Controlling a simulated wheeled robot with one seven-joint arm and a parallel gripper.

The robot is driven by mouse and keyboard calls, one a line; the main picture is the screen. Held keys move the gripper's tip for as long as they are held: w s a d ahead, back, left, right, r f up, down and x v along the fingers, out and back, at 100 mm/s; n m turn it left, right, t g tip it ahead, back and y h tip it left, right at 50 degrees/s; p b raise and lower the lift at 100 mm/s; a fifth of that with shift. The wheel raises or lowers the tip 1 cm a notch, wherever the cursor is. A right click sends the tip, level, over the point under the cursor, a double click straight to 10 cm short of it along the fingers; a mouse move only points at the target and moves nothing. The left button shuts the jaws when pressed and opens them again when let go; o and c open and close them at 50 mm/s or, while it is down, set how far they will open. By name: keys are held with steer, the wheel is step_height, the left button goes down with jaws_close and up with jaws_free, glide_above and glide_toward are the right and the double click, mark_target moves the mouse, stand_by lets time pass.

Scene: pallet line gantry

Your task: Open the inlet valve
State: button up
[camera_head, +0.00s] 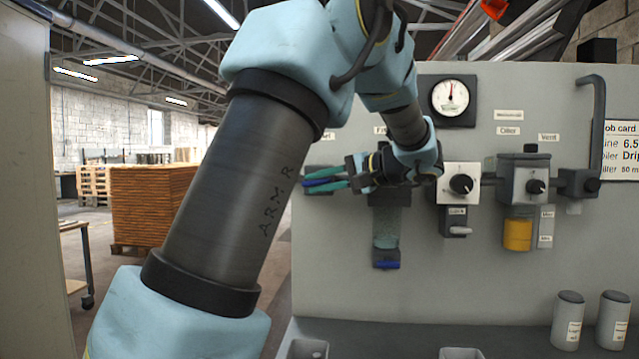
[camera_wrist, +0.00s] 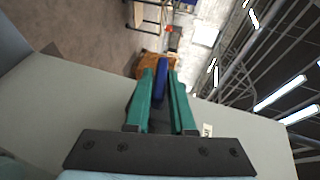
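The inlet valve's blue lever (camera_head: 322,181) is at the left end of the grey panel, under a label mostly hidden by my arm. My gripper (camera_head: 318,180) reaches it from the right, with one green finger above the lever and one below. In the wrist view the blue lever (camera_wrist: 161,80) lies between the two green fingers (camera_wrist: 160,74), with narrow gaps seeming to show on both sides. The gripper looks open around the lever, not clamped. The valve body is mostly hidden behind the fingers.
Right of the valve are a filter bowl (camera_head: 386,228) with a blue drain, a regulator knob (camera_head: 461,184), a pressure gauge (camera_head: 450,97), an oiler with a yellow bowl (camera_head: 517,234) and a bent vent pipe (camera_head: 598,120). Two grey canisters (camera_head: 568,318) (camera_head: 611,318) stand at the lower right.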

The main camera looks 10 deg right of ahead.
steer(key=o, duration=0.4)
steer(key=shift+c, duration=0.2)
steer(key=b+v, duration=0.2)
steer(key=v, duration=0.9)
steer(key=shift+a, duration=0.1)
